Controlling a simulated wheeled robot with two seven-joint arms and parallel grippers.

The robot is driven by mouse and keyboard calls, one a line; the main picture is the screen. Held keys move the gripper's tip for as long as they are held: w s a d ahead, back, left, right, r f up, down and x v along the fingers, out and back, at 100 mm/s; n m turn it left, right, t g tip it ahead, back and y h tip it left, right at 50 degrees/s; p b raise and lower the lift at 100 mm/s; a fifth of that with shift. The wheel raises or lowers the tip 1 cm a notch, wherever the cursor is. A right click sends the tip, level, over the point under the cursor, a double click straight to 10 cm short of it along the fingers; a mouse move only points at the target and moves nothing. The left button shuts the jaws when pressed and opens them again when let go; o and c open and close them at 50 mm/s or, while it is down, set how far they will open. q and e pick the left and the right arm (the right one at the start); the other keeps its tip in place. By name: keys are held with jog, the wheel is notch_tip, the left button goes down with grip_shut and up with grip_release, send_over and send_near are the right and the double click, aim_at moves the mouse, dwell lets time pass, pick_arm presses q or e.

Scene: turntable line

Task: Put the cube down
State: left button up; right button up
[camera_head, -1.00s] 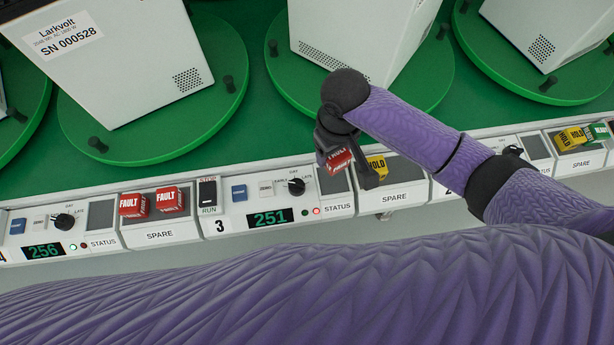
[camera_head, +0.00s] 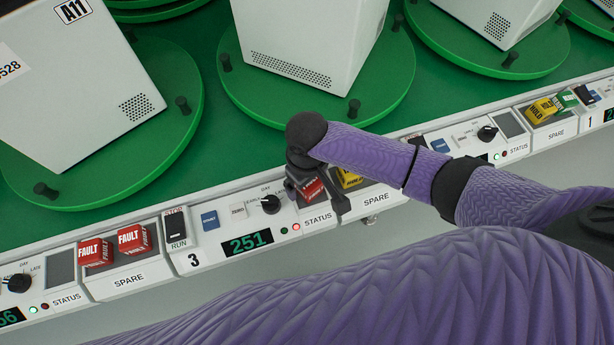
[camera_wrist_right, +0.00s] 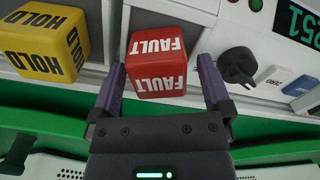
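A red cube marked FAULT (camera_head: 311,188) is at the dark square pad by the STATUS label of station 3. It also shows in the right wrist view (camera_wrist_right: 156,62), between the two fingers. My right gripper (camera_head: 318,190) is around the cube. In the wrist view its fingers (camera_wrist_right: 160,82) stand apart, with a narrow gap on each side of the cube, so it looks open. The cube's underside is hidden, so I cannot tell for certain that it rests on the pad. My left gripper is not in view.
A yellow HOLD cube (camera_head: 348,178) is close beside my right gripper, in the SPARE bay. Two red FAULT cubes (camera_head: 132,239) sit in another SPARE bay at the left. A black knob (camera_head: 270,204) and a blue button (camera_head: 210,220) are on station 3's panel. Green turntables (camera_head: 236,85) carry white cases behind.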

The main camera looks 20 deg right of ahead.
jog(key=shift+r, duration=0.3)
pick_arm(q)
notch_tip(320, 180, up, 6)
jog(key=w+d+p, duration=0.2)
jog(key=p, duration=0.3)
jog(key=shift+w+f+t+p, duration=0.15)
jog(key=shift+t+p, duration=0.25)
pick_arm(e)
notch_tip(320, 180, up, 12)
jog(key=shift+f, duration=0.15)
